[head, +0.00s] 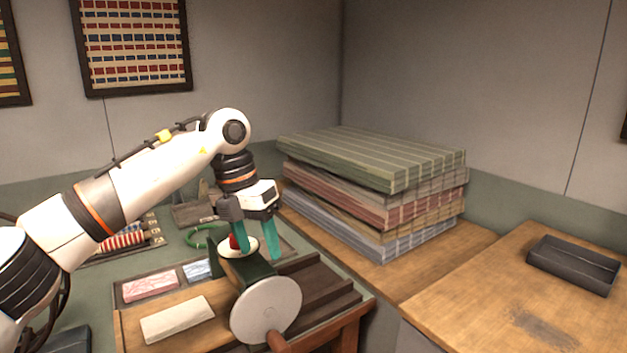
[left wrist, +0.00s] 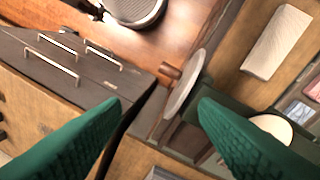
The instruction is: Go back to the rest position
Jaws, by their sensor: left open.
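My left gripper (head: 258,244) hangs from the left arm with its green fingers pointing down over the work table. It is open, and nothing shows between the fingers (left wrist: 158,106) in the left wrist view. Just by the fingers is a dark device with a pale round wheel (head: 266,310) and a wooden handle (head: 277,341). A small red object (head: 234,242) on a pale round top shows beside the left finger, partly hidden by it. I cannot tell whether a finger touches the device. My right gripper is not in view.
A pale block (head: 177,320) and a shallow tray of coloured pieces (head: 150,286) lie left of the device. A tall stack of folded cloth (head: 370,160) stands behind. A black tray (head: 573,264) sits on the right wooden table, which is otherwise mostly clear.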

